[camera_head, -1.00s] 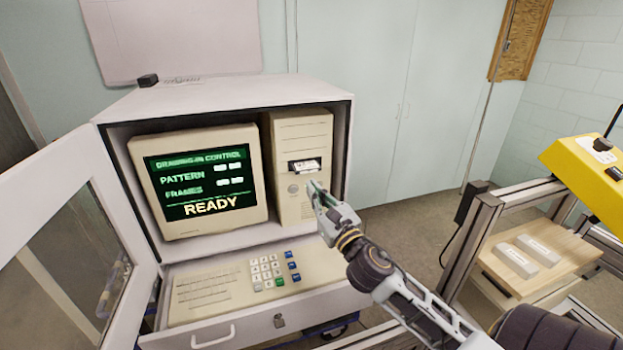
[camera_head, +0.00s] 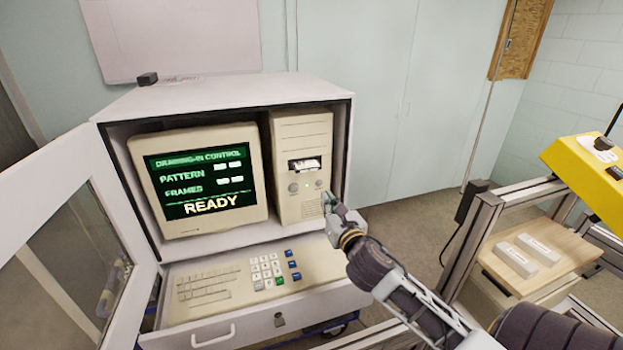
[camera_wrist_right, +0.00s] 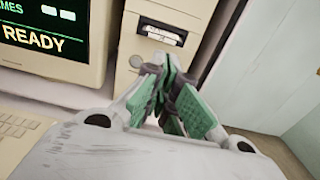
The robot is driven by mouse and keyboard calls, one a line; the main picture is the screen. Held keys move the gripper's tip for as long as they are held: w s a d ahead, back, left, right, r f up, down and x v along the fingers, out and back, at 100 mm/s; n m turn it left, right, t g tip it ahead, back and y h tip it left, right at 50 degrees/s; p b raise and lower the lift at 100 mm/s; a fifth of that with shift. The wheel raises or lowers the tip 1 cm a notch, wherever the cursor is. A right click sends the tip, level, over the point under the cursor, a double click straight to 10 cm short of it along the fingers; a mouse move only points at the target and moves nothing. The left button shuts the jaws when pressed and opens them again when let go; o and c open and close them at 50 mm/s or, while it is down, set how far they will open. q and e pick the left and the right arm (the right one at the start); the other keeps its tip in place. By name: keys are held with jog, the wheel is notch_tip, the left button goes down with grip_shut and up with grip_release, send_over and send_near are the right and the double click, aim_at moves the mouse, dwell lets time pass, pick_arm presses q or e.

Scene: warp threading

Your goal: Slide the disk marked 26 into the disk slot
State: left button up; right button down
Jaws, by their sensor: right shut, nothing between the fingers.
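A disk with a white label (camera_head: 305,166) sits in the dark disk slot of the beige computer tower (camera_head: 304,137), its label edge showing at the opening. Its number is too small to read. The labelled disk also shows in the right wrist view (camera_wrist_right: 164,33), above the fingertips. My right gripper (camera_head: 328,199) is shut and empty in front of the tower's lower right front, below the slot. In the right wrist view its green-padded fingers (camera_wrist_right: 168,75) meet at their tips, near a round knob below the slot. My left gripper is not in view.
A monitor (camera_head: 205,178) reading READY stands left of the tower inside an open white cabinet (camera_head: 230,92). A keypad drawer (camera_head: 225,290) extends below. The cabinet door (camera_head: 75,215) stands open at left. A metal frame and yellow machine (camera_head: 590,170) stand at right.

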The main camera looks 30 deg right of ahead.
aim_at(305, 163)
jog(key=shift+w, duration=0.1)
